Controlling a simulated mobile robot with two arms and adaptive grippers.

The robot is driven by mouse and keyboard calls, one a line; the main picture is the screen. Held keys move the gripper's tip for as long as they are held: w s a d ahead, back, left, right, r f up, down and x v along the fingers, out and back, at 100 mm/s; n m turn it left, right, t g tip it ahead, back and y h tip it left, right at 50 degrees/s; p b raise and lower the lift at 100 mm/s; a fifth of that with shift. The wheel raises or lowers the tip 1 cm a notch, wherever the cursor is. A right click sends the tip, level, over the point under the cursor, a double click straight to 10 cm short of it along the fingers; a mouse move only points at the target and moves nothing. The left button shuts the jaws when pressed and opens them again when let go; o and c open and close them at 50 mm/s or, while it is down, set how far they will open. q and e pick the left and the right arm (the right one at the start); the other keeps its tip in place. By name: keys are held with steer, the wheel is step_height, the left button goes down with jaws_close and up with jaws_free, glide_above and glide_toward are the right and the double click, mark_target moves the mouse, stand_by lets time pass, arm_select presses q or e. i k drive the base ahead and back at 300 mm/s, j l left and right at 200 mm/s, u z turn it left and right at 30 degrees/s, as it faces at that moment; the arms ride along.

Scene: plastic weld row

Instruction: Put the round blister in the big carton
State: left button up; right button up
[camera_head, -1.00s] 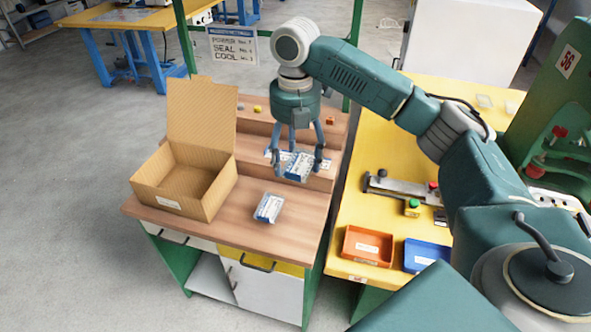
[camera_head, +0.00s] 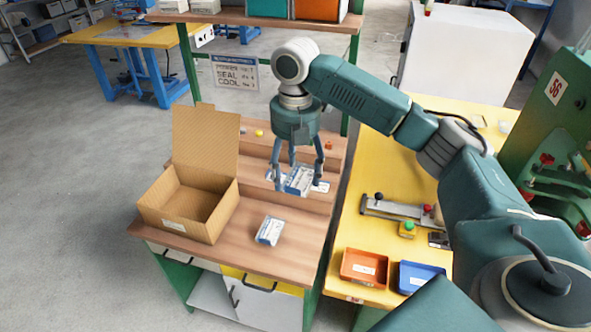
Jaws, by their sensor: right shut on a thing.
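My right gripper (camera_head: 298,182) points down over the wooden workbench and is shut on a small white and blue pack (camera_head: 299,180). I cannot tell from here whether this pack is the round blister. The big carton (camera_head: 190,207) stands open with its lid flap up, to the left of the gripper on the bench. Its visible inside looks empty. Another white and blue pack (camera_head: 269,231) lies on the bench in front of the gripper, right of the carton. My left gripper is not in view.
The bench (camera_head: 236,245) has stepped shelves at its back with small items and labels. A yellow table (camera_head: 345,215) on the right holds an orange tray (camera_head: 364,267), a blue tray (camera_head: 418,276) and a sealing device (camera_head: 395,209). A sign (camera_head: 235,73) hangs behind.

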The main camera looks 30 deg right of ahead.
mark_target(181, 208)
steer(key=i+j, duration=0.15)
steer(key=i, duration=0.45)
steer(key=i+j+u, duration=0.1)
steer(key=i, duration=0.45)
